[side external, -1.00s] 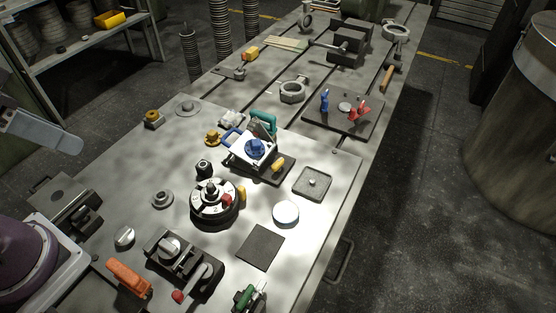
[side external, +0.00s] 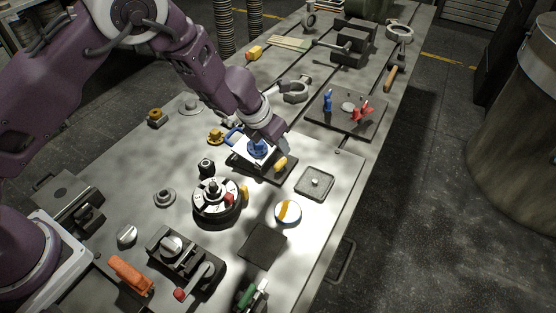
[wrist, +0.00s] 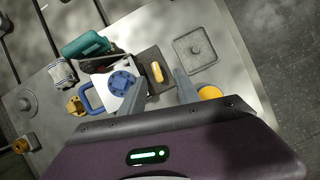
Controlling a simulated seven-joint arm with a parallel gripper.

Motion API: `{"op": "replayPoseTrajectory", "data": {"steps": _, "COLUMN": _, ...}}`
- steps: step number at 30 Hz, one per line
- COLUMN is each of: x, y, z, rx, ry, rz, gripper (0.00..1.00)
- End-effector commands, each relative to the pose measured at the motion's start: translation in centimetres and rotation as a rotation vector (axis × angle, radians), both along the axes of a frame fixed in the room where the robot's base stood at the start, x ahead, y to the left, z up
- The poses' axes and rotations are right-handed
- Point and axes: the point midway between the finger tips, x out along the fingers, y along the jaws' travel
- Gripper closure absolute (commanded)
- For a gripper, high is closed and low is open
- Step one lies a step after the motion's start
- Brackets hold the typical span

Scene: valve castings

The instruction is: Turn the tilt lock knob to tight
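The tilt fixture has a pale tilted plate (wrist: 113,104) on a dark base (wrist: 150,62), bearing a round blue part (side external: 257,148), which also shows in the wrist view (wrist: 122,82). A yellow knob (side external: 280,164), likely the tilt lock knob, sits on the base to the right of the plate. In the wrist view the yellow knob (wrist: 156,72) lies between the two finger lines. My gripper (wrist: 158,80) is open and empty, pointing down over the fixture's right side. In the side view my gripper (side external: 280,146) looks just above and behind the knob; the exact gap is unclear.
A teal clamp handle (wrist: 86,44) and a blue loop handle (wrist: 88,99) stand close by the plate. A square grey tray (side external: 315,183) lies to the right. A round disc (side external: 287,212) and a round indexing dial (side external: 216,205) are nearer the front.

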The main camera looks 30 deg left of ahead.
Motion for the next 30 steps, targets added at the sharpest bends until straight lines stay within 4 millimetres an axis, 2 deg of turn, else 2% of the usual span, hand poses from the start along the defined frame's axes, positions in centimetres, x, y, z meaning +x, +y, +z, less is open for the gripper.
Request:
{"op": "replayPoseTrajectory", "data": {"steps": 1, "x": -0.3, "y": 0.4, "z": -1.7, "rx": 0.005, "ry": 0.021, "rz": 0.060, "gripper": 0.62}}
{"op": "replayPoseTrajectory", "data": {"steps": 5, "x": -0.2, "y": 0.9, "z": -3.9, "rx": 0.008, "ry": 0.038, "rz": 0.129, "gripper": 0.62}}
{"op": "replayPoseTrajectory", "data": {"steps": 12, "x": 1.5, "y": 0.7, "z": -8.1, "rx": 0.006, "ry": 0.038, "rz": 0.125, "gripper": 0.62}}
{"op": "replayPoseTrajectory", "data": {"steps": 16, "x": 2.0, "y": 0.6, "z": -9.2, "rx": 0.005, "ry": 0.037, "rz": 0.124, "gripper": 0.62}}
{"op": "replayPoseTrajectory", "data": {"steps": 23, "x": 2.1, "y": 0.6, "z": -9.4, "rx": 0.005, "ry": 0.037, "rz": 0.122, "gripper": 0.62}}
{"op": "replayPoseTrajectory", "data": {"steps": 24, "x": 2.1, "y": 0.6, "z": -9.4, "rx": 0.005, "ry": 0.037, "rz": 0.122, "gripper": 0.64}}
{"op": "replayPoseTrajectory", "data": {"steps": 30, "x": 2.1, "y": 0.6, "z": -9.4, "rx": 0.005, "ry": 0.037, "rz": 0.122, "gripper": 1.00}}
